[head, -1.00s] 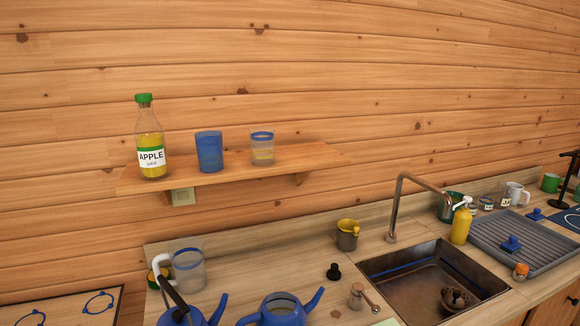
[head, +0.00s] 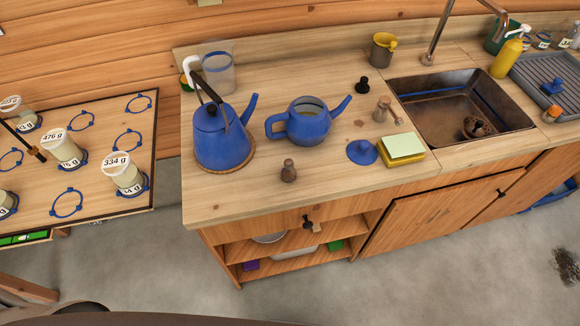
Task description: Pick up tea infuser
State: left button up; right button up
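A small copper-brown piece with a thin handle (head: 382,109) lies on the wooden counter between the blue teapot and the sink. It looks like the tea infuser, but it is too small to be sure. The blue teapot (head: 306,126) stands open to its left, and its blue lid (head: 362,152) lies on the counter in front. Neither of my grippers is in the head view.
A blue kettle (head: 222,142) stands on a round mat at the counter's left. A yellow sponge (head: 403,151), a small brown shaker (head: 289,171) and a black stopper (head: 362,85) are nearby. The sink (head: 455,92) holds a brown object. A side table (head: 100,150) carries weighed jars.

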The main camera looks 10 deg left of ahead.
aim_at(289, 173)
jog(key=z, duration=0.4)
jog(key=k+j+z, duration=0.1)
jog(key=j+z, duration=0.15)
jog(key=z, duration=0.15)
jog(key=k+j+z, duration=0.2)
jog(key=z, duration=0.2)
jog(key=k+j+z, duration=0.15)
jog(key=z, duration=0.25)
jog(key=k+j, duration=0.1)
jog(key=k, duration=0.1)
